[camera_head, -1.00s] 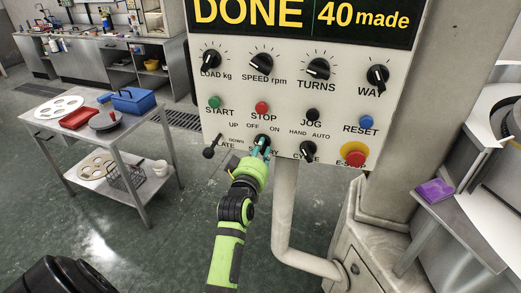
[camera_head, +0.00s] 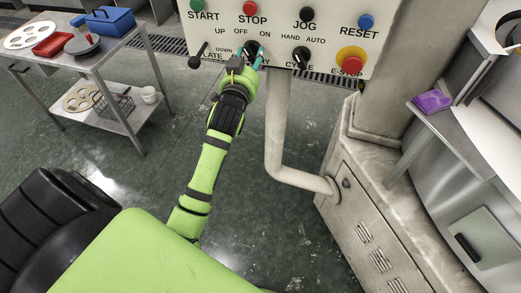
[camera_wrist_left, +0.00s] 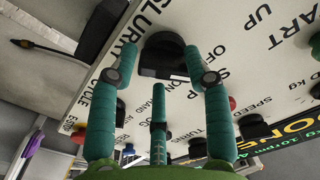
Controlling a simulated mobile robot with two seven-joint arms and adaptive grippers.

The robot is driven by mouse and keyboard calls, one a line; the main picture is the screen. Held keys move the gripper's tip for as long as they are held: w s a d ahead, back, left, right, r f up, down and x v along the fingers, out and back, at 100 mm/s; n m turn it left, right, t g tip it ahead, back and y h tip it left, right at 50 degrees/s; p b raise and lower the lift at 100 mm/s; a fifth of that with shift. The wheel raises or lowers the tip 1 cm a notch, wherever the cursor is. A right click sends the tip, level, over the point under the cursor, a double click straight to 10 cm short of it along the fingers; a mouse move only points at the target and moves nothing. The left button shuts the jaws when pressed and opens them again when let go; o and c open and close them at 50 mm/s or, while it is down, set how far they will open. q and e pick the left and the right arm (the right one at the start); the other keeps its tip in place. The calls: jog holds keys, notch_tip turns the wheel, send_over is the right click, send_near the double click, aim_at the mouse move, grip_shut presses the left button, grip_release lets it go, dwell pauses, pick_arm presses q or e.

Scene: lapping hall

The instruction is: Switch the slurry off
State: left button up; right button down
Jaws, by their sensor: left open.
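The slurry knob (camera_head: 252,47) is a black rotary knob at the bottom of the white control panel, under the OFF and ON marks. My left gripper (camera_head: 248,61) is at it and partly hides it and its label. In the left wrist view the knob (camera_wrist_left: 164,52) is between the spread teal fingers of the open gripper (camera_wrist_left: 160,75), with the word SLURRY beside it. I cannot tell whether the fingers touch it, or clearly which mark it points to. My right gripper is not in view.
Close by are the plate lever (camera_head: 197,60) to the left and the cycle knob (camera_head: 301,57) to the right, with the red E-stop button (camera_head: 350,59) farther right. A grey pipe (camera_head: 278,130) runs down below the panel. A steel cart (camera_head: 104,58) stands at left.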

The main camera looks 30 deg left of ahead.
pick_arm(q)
jog(key=shift+s+f+m, duration=0.15)
jog(key=shift+s+m, duration=0.05)
jog(key=shift+m, duration=0.9)
jog(key=b+v, duration=0.3)
jog(key=v, duration=0.4)
jog(key=d+f+g+h, duration=0.2)
jog(key=d+f+g, duration=0.1)
jog(key=f, duration=1.3)
jog(key=s+d+f+g+h, duration=0.1)
jog(key=d+f+g+h, duration=0.1)
jog(key=f, duration=1.4)
jog(key=shift+d+m+g, duration=0.3)
jog(key=shift+d+g, duration=0.1)
jog(key=s+d+f+g+h+b, duration=0.1)
jog(key=s+d+f+g, duration=0.15)
jog(key=s+f, duration=0.7)
jog(key=s+d+f+g, duration=0.25)
jog(key=s+f, duration=0.45)
jog(key=f, duration=0.6)
jog(key=s+f+g, duration=0.2)
jog(key=s+f, duration=0.3)
jog(key=s, duration=0.7)
jog(key=s+f+g+b, duration=0.1)
jog(key=s+f+g, duration=0.2)
jog(key=s, duration=0.9)
notch_tip(320, 180, down, 2)
jog(key=shift+s+f+n+h, duration=0.1)
jog(key=shift+s+n+h, duration=0.3)
